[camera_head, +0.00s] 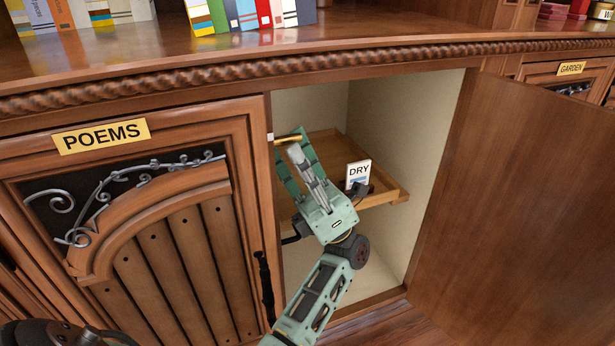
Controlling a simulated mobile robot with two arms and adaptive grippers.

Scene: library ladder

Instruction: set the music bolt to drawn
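A small brass bar (288,139), which looks like a bolt, shows at the upper left of the open cupboard, close to the edge of the POEMS door. No label in view reads music, so I cannot confirm it is the music bolt. My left gripper (291,150), green with grey parts, reaches up into the opening. Its fingertips are at the brass bar and overlap it in the picture. I cannot tell whether they touch or grip it. The fingers hide part of the bolt's surroundings. My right gripper is not recognisable in view.
The POEMS door (155,235) is closed at the left. A plain door (520,200) stands open at the right. Inside the cupboard, a wooden tray or shelf (385,198) carries a DRY card (358,172). Books (245,14) stand on the ledge above.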

